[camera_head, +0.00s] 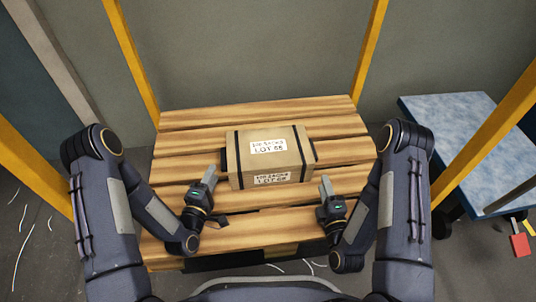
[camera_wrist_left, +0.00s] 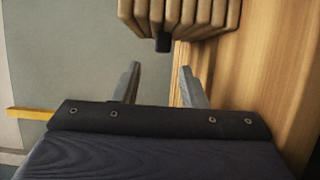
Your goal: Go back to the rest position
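My left gripper (camera_head: 209,177) is over the front left of the slatted wooden pallet (camera_head: 180,140), just left of a tan box. In the left wrist view its two fingers (camera_wrist_left: 160,83) stand apart with nothing between them. My right gripper (camera_head: 324,186) is over the front right of the pallet, right of the box. Its finger gap is too small to judge. The box (camera_head: 291,156) sits in the middle of the pallet with "LOT 66" labels, dark straps and dark side handles. Neither gripper appears to touch it.
Yellow posts (camera_head: 131,60) and (camera_head: 369,50) stand around the pallet. A blue-topped cart (camera_head: 450,120) stands at the right, with a red tag (camera_head: 519,245) near it. Loose white threads (camera_head: 22,225) lie on the dark floor at the left. The pallet's front boards are mostly bare.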

